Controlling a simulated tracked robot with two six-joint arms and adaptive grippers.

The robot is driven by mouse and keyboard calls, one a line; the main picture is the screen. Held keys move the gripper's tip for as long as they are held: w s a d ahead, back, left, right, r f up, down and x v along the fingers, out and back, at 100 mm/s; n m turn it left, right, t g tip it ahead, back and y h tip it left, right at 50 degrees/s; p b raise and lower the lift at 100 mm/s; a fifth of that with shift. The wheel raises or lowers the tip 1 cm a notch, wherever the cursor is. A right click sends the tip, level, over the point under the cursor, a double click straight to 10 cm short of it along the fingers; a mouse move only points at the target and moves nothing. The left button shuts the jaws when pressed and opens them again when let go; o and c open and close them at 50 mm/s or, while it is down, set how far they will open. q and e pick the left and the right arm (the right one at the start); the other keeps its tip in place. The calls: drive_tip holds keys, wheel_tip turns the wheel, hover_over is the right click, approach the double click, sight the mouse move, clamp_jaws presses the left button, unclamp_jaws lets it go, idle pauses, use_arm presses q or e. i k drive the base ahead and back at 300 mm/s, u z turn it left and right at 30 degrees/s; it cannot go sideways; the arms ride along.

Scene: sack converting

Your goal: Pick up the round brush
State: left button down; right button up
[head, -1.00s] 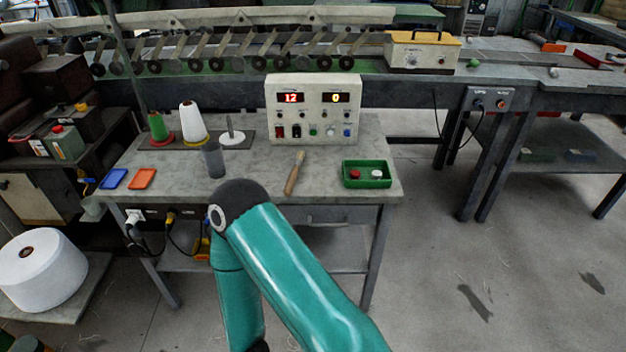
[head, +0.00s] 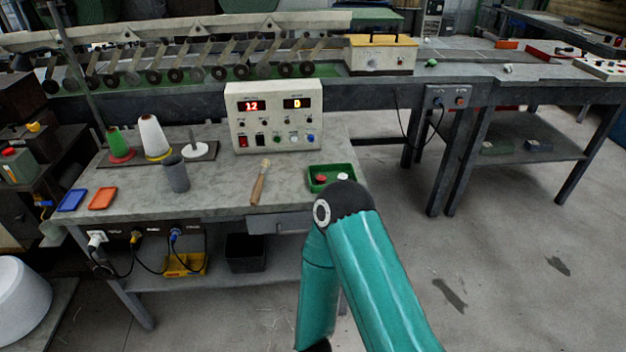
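A brush with a wooden handle (head: 259,184) and a pale tip lies on the grey workbench (head: 222,196), near its front edge, left of the green tray (head: 319,187). It lies apart from the things around it, and nothing covers it. One of my teal arm's bent links rises from the lower right and overlaps the tray's front right corner in the picture. Neither gripper shows in the head view, so I cannot see their state.
A control box (head: 273,118) stands behind the brush. A grey cylinder (head: 176,173), thread cones (head: 154,137), a blue tray (head: 72,200) and an orange tray (head: 103,198) are to the left. Bare bench surrounds the brush. Open floor lies at right.

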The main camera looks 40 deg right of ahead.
sight(257, 190)
drive_tip(key=z, duration=0.55)
drive_tip(key=i, duration=1.05)
drive_tip(key=z, duration=0.1)
